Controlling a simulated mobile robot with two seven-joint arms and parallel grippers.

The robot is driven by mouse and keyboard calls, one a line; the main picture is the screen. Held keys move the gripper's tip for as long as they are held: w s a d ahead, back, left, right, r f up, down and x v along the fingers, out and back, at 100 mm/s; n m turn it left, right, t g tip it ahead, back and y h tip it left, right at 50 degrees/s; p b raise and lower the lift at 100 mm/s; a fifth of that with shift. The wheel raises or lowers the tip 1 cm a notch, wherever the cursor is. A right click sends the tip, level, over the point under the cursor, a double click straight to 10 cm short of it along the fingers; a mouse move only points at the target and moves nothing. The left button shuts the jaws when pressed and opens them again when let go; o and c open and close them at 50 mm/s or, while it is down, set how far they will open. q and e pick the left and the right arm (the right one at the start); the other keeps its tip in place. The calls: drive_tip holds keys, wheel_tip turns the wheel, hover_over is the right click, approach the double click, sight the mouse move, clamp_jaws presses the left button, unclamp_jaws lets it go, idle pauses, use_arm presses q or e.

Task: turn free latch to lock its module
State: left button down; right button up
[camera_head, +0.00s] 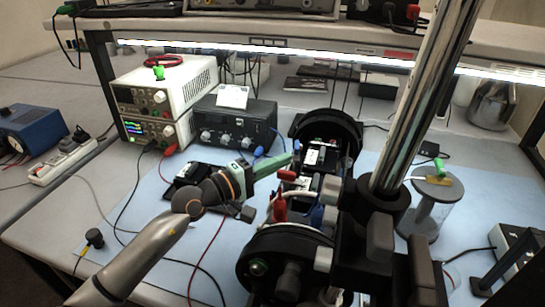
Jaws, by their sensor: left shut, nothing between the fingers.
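The dark cylinder assembly lies open between two round black end plates, a far one (345,128) and a near one (262,262). Between the plates sit modules, including a black-and-white one (316,156). A red latch-like part (280,207), a smaller red one (287,175) and a blue one (317,216) show along the row. Which latch is free I cannot tell. My left gripper (286,162) is shut and empty, with its tip beside the left side of the row. Whether it touches anything is unclear. My right gripper is not in view.
A shiny pole (425,90) with black clamp blocks (380,235) rises close to the right of the assembly and hides part of it. Stacked instruments (165,95) and a black power unit (235,125) stand behind left. Cables cross the blue mat (190,240).

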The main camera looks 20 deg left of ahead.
use_arm(q)
drive_tip(key=shift+d, duration=0.15)
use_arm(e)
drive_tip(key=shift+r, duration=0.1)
use_arm(q)
drive_tip(key=shift+s+d, duration=0.2)
drive_tip(key=shift+d, duration=0.25)
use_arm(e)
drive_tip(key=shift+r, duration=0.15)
use_arm(q)
drive_tip(key=shift+d, duration=0.1)
